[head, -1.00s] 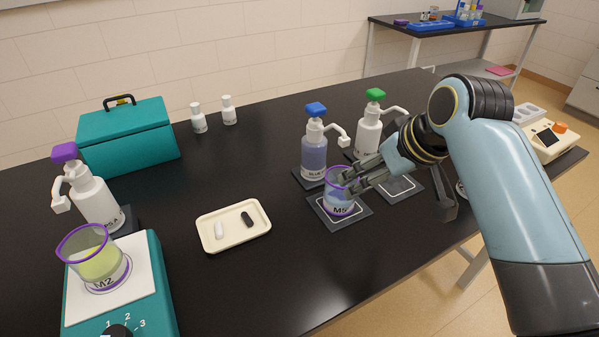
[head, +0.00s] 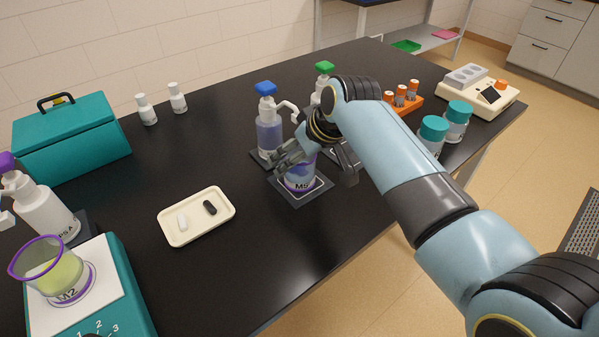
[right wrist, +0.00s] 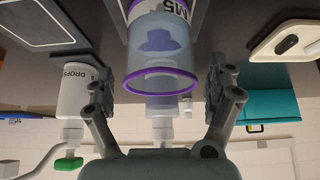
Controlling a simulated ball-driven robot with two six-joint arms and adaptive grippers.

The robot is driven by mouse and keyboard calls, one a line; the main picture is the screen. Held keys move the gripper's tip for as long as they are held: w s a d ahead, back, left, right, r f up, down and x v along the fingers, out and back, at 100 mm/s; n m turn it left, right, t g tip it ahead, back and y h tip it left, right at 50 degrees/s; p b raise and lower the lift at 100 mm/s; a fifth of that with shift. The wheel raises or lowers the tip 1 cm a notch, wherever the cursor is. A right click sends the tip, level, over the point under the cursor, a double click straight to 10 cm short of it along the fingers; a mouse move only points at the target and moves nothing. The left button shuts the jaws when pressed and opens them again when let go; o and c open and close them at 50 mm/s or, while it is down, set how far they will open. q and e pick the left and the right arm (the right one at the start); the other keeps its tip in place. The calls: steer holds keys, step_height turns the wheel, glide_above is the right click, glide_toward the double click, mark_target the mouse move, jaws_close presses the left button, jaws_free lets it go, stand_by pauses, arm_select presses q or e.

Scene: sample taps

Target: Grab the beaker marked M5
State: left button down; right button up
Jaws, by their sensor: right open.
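The beaker marked M5 (head: 299,180) stands on a dark square pad (head: 301,198) below the blue-capped pump bottle. It has a purple rim and holds bluish liquid. In the right wrist view the M5 beaker (right wrist: 162,55) appears upside down, between my right gripper's two spread fingers. My right gripper (head: 287,158) is open; its fingers (right wrist: 165,95) lie on either side of the beaker, with visible gaps to the glass near the rim. In the head view the gripper and wrist hide the beaker's upper part. My left gripper is not in view.
The blue-capped pump bottle (head: 268,132) stands close behind the beaker, with a green-capped one (head: 323,72) beyond. A cream tray (head: 172,236) holds two small bars. The M2 beaker (head: 62,278) sits on a teal stirrer (head: 122,285). Teal-lidded jars (head: 432,137) stand right of my forearm.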

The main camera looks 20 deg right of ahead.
steer(key=c, duration=1.8)
steer(key=shift+o, duration=0.2)
steer(key=shift+r, duration=0.25)
